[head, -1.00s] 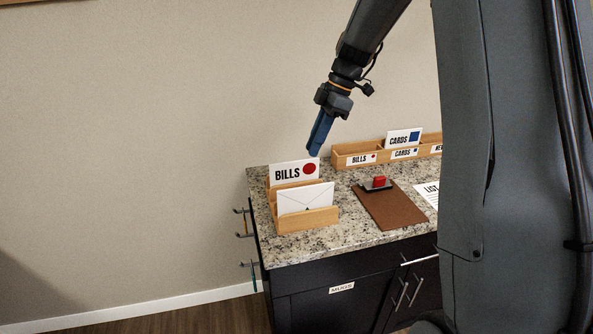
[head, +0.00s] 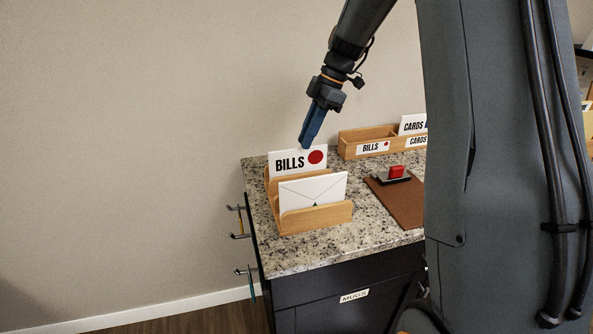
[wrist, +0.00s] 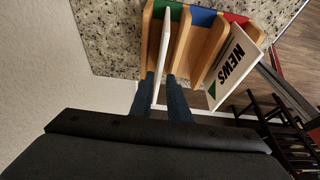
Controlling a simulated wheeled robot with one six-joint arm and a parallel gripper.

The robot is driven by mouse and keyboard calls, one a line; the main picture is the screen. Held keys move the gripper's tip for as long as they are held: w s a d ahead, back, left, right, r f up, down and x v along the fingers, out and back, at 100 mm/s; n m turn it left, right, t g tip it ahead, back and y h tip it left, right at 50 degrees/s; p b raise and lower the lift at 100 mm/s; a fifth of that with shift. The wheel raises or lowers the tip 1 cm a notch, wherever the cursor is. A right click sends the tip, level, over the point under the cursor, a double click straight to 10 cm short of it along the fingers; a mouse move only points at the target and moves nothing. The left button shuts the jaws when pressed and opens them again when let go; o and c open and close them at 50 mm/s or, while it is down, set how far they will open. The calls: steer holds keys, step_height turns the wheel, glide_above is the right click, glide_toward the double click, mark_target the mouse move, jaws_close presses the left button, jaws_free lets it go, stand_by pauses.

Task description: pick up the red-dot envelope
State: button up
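The red-dot envelope (head: 290,164) is white, reads BILLS, and stands upright in the rear slot of a wooden letter rack (head: 318,218). In the wrist view the envelope (wrist: 164,48) shows nearly edge-on in the leftmost slot. My gripper (head: 305,146) is above it, pointing down, with its blue fingertips at the envelope's top edge. In the wrist view my gripper (wrist: 164,84) is open, one finger on each side of the envelope, with a gap visible on the right. The envelope's lower part is hidden in the rack.
A plain-backed white envelope (head: 313,188) leans in the front slot; a NEWS envelope (wrist: 234,67) shows in the wrist view. A long wooden sorter (head: 358,147), a brown clipboard (head: 400,202) and a red-topped object (head: 396,172) share the granite counter (head: 300,252). The wall is behind.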

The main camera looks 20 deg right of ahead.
mark_target(293, 171)
steer(key=p+x, duration=0.1)
steer(key=x, duration=0.3)
steer(key=p+x, duration=0.2)
steer(key=x, duration=0.2)
steer(key=p+x, duration=0.1)
steer(key=x, duration=0.3)
steer(key=shift+w+d+f, duration=0.1)
steer(key=shift+d, duration=0.2)
jaws_close()
